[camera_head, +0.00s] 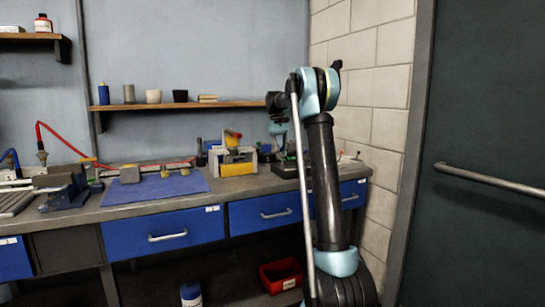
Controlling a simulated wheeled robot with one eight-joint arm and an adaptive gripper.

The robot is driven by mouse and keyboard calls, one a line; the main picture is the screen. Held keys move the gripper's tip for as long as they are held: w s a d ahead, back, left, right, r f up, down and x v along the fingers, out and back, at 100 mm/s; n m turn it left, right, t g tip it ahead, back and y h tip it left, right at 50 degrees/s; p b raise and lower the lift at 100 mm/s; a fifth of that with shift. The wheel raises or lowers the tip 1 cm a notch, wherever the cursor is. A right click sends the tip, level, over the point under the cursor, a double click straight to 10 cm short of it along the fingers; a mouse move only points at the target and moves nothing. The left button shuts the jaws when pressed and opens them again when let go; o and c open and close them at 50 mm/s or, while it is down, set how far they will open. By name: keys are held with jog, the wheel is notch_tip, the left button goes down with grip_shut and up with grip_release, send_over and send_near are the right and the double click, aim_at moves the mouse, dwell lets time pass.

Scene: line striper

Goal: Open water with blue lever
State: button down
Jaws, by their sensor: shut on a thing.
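My arm rises at the right of centre and bends over at the top towards the bench. My gripper (278,132) hangs small and dark beyond the arm, above the right part of the bench. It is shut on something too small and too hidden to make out. I cannot pick out a blue lever for certain. A blue hose (12,157) curves at the far left edge, and a red hose (62,141) arches beside it to a fitting on the bench.
The grey workbench (110,213) has blue drawers and carries a vise (62,185), a blue mat (135,194) and a yellow-and-grey device (237,161). A shelf (185,105) holds cups and bottles. A red bin (281,276) stands below. A dark door (490,230) is at the right.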

jog(key=shift+w, duration=0.1)
dwell(0.4)
jog(key=c, duration=1.5)
grip_release()
jog(key=shift+a, duration=0.1)
jog(key=v, duration=1.1)
jog(key=shift+w+r, duration=0.3)
jog(key=shift+r, duration=0.05)
